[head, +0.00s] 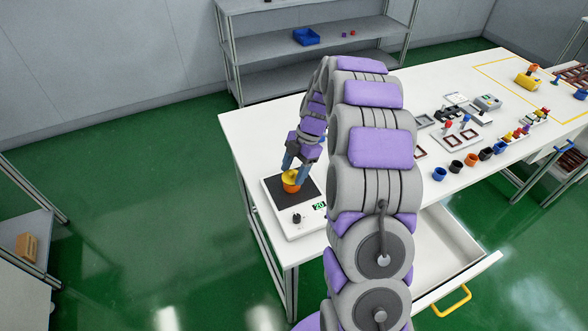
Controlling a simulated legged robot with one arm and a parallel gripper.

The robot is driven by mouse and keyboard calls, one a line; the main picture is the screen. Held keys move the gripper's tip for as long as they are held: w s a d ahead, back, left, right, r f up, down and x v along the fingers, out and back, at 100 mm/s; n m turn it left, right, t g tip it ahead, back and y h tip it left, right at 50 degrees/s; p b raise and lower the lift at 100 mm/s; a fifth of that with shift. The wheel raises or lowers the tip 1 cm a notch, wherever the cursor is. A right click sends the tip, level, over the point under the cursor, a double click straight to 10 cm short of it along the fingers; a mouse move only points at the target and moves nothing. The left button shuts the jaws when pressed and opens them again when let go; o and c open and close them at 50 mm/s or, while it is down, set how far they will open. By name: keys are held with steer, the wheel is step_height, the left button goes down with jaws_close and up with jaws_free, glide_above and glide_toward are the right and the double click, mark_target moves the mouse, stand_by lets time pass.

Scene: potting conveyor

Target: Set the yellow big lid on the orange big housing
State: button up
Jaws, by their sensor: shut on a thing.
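The orange big housing (291,188) stands on the dark plate of a white scale (310,214) at the left end of the table. The yellow big lid (290,177) is at the top of the housing, between my fingers. My gripper (291,172) points down and is shut on the yellow lid. At this size I cannot tell whether the lid is fully seated or slightly tilted. My fingers partly hide the lid's sides.
The white table (262,135) runs to the right, with several coloured cups (456,167) and small trays on it. An open drawer (452,250) with a yellow handle juts out in front. A grey shelf (270,55) with a blue bin (306,37) stands behind.

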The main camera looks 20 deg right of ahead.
steer(key=shift+f, duration=0.3)
stand_by(0.8)
steer(key=o, duration=1.1)
steer(key=shift+r, duration=0.15)
steer(key=p+v, duration=0.4)
steer(key=v, duration=1.3)
steer(key=shift+w+d, duration=0.1)
steer(key=shift+d, duration=0.05)
